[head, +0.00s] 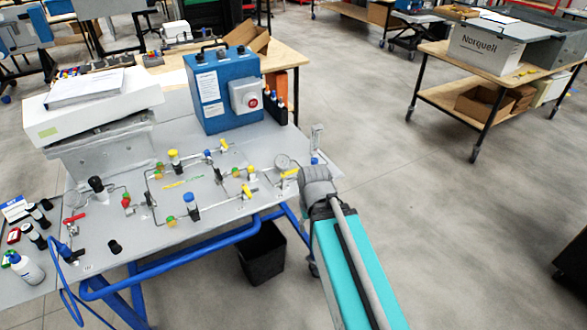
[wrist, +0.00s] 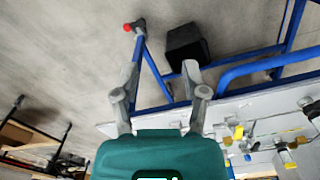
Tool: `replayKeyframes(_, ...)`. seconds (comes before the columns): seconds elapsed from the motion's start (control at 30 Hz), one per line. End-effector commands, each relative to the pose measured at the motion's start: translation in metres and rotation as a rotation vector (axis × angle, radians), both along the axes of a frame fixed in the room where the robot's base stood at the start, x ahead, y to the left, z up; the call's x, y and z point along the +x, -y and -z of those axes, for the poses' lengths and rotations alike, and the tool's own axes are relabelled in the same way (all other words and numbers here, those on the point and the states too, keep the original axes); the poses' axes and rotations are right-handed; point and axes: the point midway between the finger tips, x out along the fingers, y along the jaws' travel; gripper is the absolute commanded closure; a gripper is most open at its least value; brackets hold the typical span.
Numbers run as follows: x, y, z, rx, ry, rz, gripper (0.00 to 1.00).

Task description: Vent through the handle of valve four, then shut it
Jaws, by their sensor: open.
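The panel (head: 130,232) lies on the blue-framed table and carries thin tubing, gauges and several valves. Yellow lever handles show at its upper middle (head: 224,145), right of middle (head: 249,191) and near the right edge (head: 290,172). A red lever (head: 74,216) is at the left. Valve numbers are too small to read, so I cannot tell which is valve four. In the wrist view, a yellow handle (wrist: 238,132) shows at the lower right. My gripper (wrist: 161,72) is open and empty, with floor and blue frame behind it. In the head view its fingers are hidden by my arm.
A blue box (head: 222,92) with a red knob stands behind the panel. A white box (head: 105,108) with papers is at the back left. A bottle (head: 26,268) stands at the left. A black bin (head: 262,253) is under the table.

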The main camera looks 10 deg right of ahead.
Motion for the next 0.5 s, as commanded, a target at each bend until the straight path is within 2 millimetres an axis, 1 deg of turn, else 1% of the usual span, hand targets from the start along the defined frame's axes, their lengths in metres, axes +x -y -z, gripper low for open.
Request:
replayKeyframes(0.27,0.004,0.0,-0.002,0.0,0.0,-0.02,0.43)
replayKeyframes(0.37,0.012,0.002,-0.005,0.0,0.0,-0.058,0.43)
replayKeyframes(0.5,0.032,0.004,-0.014,0.0,0.0,-0.167,0.43)
